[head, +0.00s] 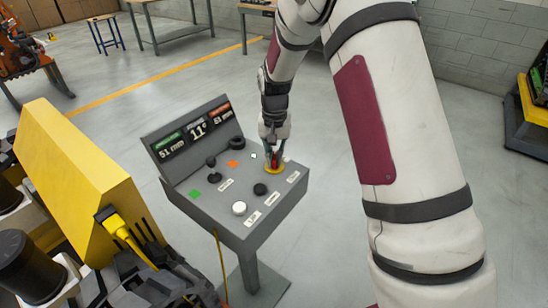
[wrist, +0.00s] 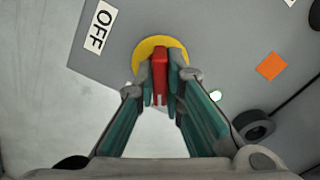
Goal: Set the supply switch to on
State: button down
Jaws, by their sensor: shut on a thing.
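The supply switch has a red handle (wrist: 159,75) on a round yellow plate (wrist: 147,48), seen in the wrist view. In the head view the yellow plate (head: 274,170) lies at the right rear of the console top. My gripper (wrist: 160,90) points down at the switch, with its two fingers closed on either side of the red handle. It also shows in the head view (head: 274,158). A white label reading OFF (wrist: 101,24) lies left of the yellow plate in the wrist view. The lower part of the handle is partly hidden by the fingers.
A yellow block (head: 85,180) is close on the left.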

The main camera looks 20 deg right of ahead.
aim_at(274, 155)
jog(key=m, duration=0.5)
jog(key=shift+m, duration=0.4)
dwell(0.4)
jog(key=c, duration=1.7)
grip_release()
notch_tip(274, 155, up, 12)
jog(key=shift+r, duration=0.1)
